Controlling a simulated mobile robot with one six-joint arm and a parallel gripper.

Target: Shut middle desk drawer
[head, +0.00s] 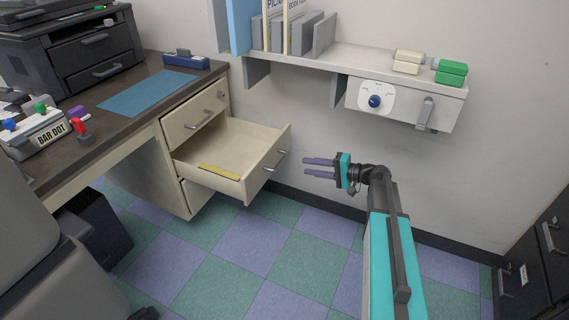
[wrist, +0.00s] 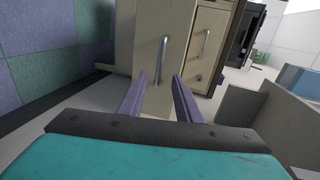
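The middle desk drawer (head: 232,154) is pulled far out of the cream desk pedestal, and a yellow strip (head: 220,172) lies inside it. Its front face (wrist: 151,49) with a vertical-looking metal handle (wrist: 161,59) shows ahead of me in the wrist view. The top drawer (head: 196,119) above it is shut, and the lower drawer (head: 195,193) is mostly hidden beneath it. My gripper (head: 304,167) is open and empty, to the right of the drawer front and apart from it, with its purple fingers pointing toward the handle (head: 275,161).
A wall shelf (head: 343,64) with binders and a dial panel hangs above my gripper. A grey chair (head: 45,230) stands at the lower left. A dark cabinet (head: 537,250) stands at the right. The checkered floor (head: 270,255) below the drawer is clear.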

